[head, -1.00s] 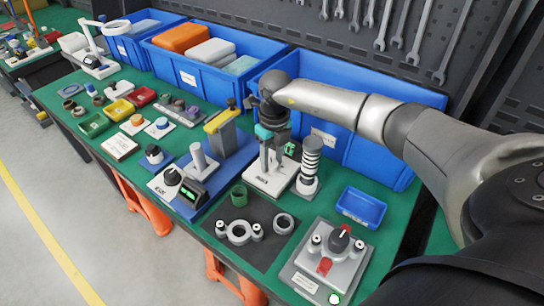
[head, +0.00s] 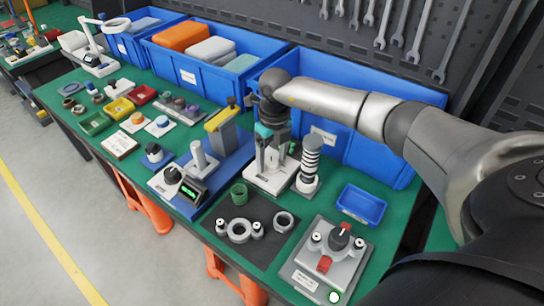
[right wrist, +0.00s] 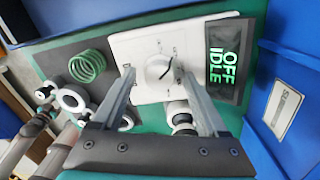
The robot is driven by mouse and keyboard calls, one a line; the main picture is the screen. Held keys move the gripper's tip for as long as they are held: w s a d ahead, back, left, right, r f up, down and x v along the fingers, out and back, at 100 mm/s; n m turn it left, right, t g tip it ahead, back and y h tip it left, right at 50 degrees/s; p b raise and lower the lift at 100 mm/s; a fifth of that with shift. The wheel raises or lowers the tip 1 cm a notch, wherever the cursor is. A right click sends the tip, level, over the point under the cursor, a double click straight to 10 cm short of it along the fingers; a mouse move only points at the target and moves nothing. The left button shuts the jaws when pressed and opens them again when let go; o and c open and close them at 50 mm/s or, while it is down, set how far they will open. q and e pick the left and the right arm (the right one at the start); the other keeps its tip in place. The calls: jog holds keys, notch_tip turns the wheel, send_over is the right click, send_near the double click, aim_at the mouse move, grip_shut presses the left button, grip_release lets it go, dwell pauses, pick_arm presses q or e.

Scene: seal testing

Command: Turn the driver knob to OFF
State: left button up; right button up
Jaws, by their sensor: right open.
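The driver knob (right wrist: 158,68) is a round, light dial with a dark pointer line on a white panel (right wrist: 140,45). Its line points to the upper right in the right wrist view. The small marks around it are too blurred to read. A dark display (right wrist: 226,62) beside the panel shows OFF and IDLE in green. My right gripper (right wrist: 156,70) is open, one finger on each side of the knob; I cannot tell whether they touch it. In the head view, my right gripper (head: 270,150) points down over the white device (head: 265,182) and hides the knob. My left gripper is out of view.
A black-and-white striped post (head: 311,160) stands close to the right. A green coil (head: 238,194) and a ring fixture (head: 240,231) lie in front. A blue bin (head: 375,165) stands behind.

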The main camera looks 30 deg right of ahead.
aim_at(274, 160)
notch_tip(274, 160, up, 15)
jog(key=p, duration=0.2)
jog(key=shift+d+r, duration=0.15)
jog(key=shift+d, duration=0.2)
dwell(0.6)
